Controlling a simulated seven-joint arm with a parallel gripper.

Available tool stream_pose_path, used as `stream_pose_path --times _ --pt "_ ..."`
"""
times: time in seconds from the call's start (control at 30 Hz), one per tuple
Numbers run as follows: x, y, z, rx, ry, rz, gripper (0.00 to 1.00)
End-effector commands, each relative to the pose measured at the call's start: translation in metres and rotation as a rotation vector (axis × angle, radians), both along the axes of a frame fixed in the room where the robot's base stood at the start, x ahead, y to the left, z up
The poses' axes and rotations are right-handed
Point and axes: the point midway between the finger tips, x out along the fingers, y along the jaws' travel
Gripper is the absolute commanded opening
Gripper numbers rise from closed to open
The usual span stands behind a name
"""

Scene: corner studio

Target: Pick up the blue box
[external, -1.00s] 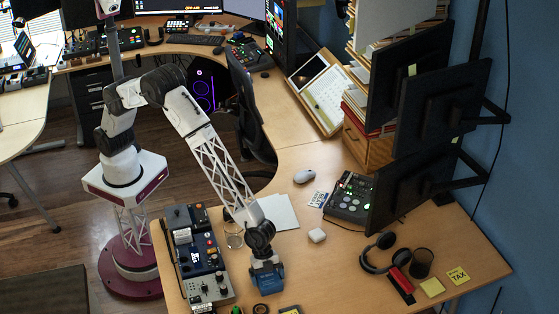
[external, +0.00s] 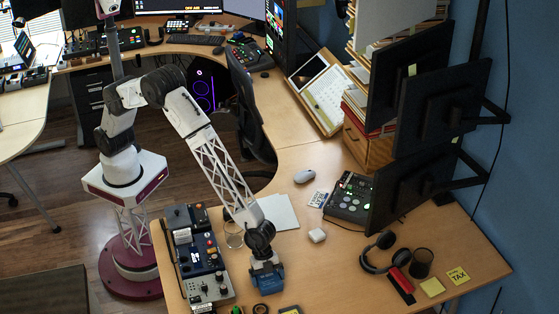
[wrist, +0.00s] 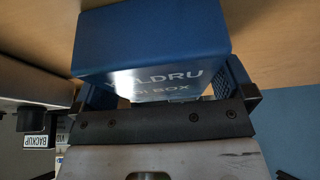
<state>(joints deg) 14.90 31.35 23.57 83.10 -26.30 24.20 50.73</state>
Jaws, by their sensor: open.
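The blue box (external: 268,284) is on the front part of the wooden desk, directly under my gripper (external: 266,268). In the wrist view the blue box (wrist: 150,40) fills the upper middle, with pale lettering including "LDRU" and "BOX" on its near face. My gripper (wrist: 165,92) is open, with one finger on each side of the box. The right finger is very close to the box's side. I cannot tell whether either finger touches it. The box's far side and underside are hidden.
A blue-grey equipment panel (external: 200,262) lies left of the box. A dark roll (external: 261,309) lies just in front.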

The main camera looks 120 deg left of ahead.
Motion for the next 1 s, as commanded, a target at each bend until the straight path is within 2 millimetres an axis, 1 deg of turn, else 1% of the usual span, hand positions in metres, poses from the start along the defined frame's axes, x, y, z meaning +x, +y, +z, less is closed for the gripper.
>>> stream_pose_path --times 0.4,0.47,0.7,0.73,1.0 --pt "-0.0001 0.0001 -0.0011 0.0 0.0 0.0 1.0" --pt "-0.0001 0.0001 -0.0011 0.0 0.0 0.0 0.92" --pt "-0.0002 0.0 -0.0012 0.0 0.0 0.0 0.56" --pt "0.0003 -0.0001 -0.0004 -0.001 -0.001 0.0 0.53" --pt "0.0002 0.0 0.0004 -0.001 -0.001 0.0 0.53"
